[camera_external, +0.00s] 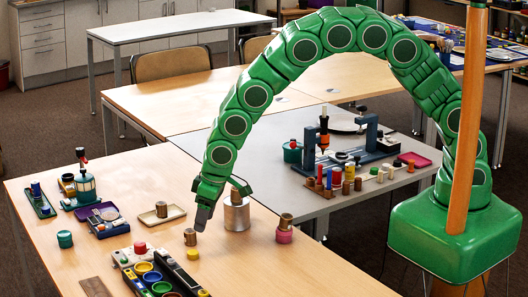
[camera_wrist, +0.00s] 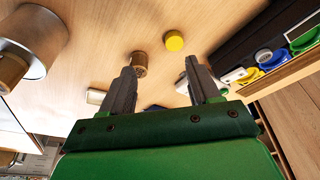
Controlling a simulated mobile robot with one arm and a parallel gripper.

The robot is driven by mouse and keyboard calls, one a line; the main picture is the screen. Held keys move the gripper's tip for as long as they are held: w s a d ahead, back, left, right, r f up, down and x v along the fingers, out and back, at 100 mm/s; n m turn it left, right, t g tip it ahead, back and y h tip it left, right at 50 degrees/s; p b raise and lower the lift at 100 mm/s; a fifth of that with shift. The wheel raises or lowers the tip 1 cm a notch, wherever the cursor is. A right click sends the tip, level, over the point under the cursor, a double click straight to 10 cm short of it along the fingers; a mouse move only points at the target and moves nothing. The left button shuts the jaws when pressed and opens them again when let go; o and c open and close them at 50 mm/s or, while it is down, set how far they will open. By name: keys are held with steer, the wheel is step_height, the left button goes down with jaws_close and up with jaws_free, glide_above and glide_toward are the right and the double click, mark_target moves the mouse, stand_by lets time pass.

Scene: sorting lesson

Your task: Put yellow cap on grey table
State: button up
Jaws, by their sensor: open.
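The grey table (camera_external: 255,160) stands behind the wooden table, to the right of my gripper.
A brown-topped knob (camera_wrist: 139,60) is close to my left finger in the wrist view. A silver cylinder (camera_external: 237,214) and a pink pot (camera_external: 284,236) stand right of my gripper. The black box (camera_external: 165,268) lies beside coloured cups. The grey table holds a blue stand and several pegs.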

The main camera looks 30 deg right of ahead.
mark_target(194, 252)
steer(key=shift+w+a+f, duration=0.1)
steer(key=shift+a+f, duration=0.45)
steer(key=shift+f, duration=0.85)
steer(key=shift+s+a+f, duration=0.1)
steer(key=shift+a+f, duration=0.45)
steer(key=shift+f, duration=0.9)
steer(key=shift+w+a+f, duration=0.1)
steer(key=shift+a+f, duration=0.45)
steer(key=shift+f, duration=0.85)
jaws_close()
